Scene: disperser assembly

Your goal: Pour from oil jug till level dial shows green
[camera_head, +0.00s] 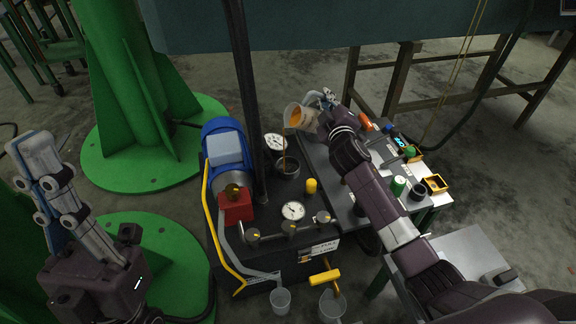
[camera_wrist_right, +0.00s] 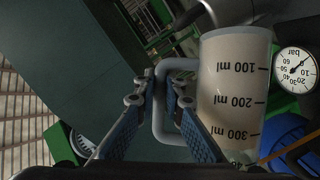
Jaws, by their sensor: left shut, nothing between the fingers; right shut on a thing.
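The clear oil jug (camera_head: 296,116) is tilted, with orange oil inside, above the dark machine. In the right wrist view the jug (camera_wrist_right: 232,95) shows ml marks. A thin orange stream (camera_head: 284,152) runs down from it to a dark round filler opening (camera_head: 287,168). My right gripper (camera_head: 326,98) is shut on the jug's handle (camera_wrist_right: 165,100). My left gripper (camera_head: 32,148) is shut and empty at the far left, away from the machine. White dials are at the back (camera_head: 275,141) and front (camera_head: 293,210) of the machine; I cannot make out a green reading.
A blue motor (camera_head: 224,148) and a dark vertical post (camera_head: 244,90) stand left of the filler. A yellow handle (camera_head: 324,277) and clear cups (camera_head: 280,300) are at the front. A side table (camera_head: 424,206) at right holds small parts, partly behind my right arm.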

